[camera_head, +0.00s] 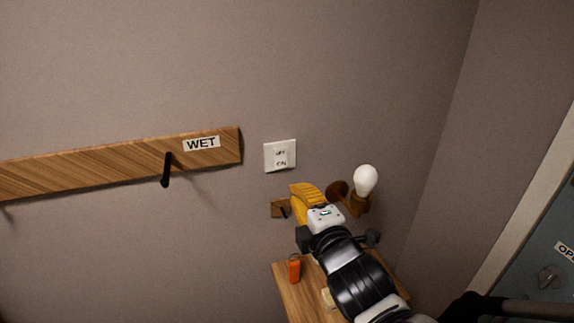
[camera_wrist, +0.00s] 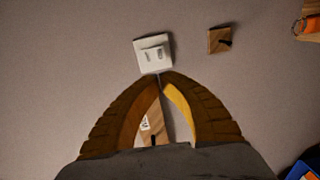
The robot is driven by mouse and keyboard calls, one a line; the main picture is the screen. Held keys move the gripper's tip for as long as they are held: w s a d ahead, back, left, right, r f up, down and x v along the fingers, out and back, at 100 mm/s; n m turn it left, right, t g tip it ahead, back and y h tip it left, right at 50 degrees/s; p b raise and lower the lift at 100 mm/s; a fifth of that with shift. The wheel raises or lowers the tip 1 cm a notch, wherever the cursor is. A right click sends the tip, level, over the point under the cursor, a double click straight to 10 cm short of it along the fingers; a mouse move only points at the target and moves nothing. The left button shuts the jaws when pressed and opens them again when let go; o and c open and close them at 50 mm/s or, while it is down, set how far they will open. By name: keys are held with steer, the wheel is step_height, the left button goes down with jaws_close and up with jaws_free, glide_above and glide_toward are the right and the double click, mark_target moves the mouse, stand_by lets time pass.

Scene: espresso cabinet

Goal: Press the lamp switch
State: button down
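The lamp switch (camera_head: 280,155) is a white square plate on the wall, with a rocker marked OFF above ON. In the wrist view the switch (camera_wrist: 153,53) is just beyond my fingertips and slightly left of them. My gripper (camera_head: 297,188) has yellow-orange fingers and is just below and right of the switch in the head view. In the wrist view the gripper's (camera_wrist: 160,76) two fingers arch together and their tips meet, with nothing held between them. I cannot tell whether the tips touch the plate. The lamp (camera_head: 365,181) has a white bulb on a brown wall mount.
A wooden rail (camera_head: 110,165) with a WET label and black hooks is left of the switch. A small wooden block (camera_head: 281,209) with a dark peg is below it. A wooden shelf (camera_head: 290,300) with an orange tag (camera_head: 294,269) is under my arm. The wall above is clear.

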mark_target(278, 164)
steer(key=b+x, duration=0.2)
steer(key=x, duration=1.1)
steer(key=shift+w+f+b, duration=0.1)
steer(key=shift+w+b, duration=0.2)
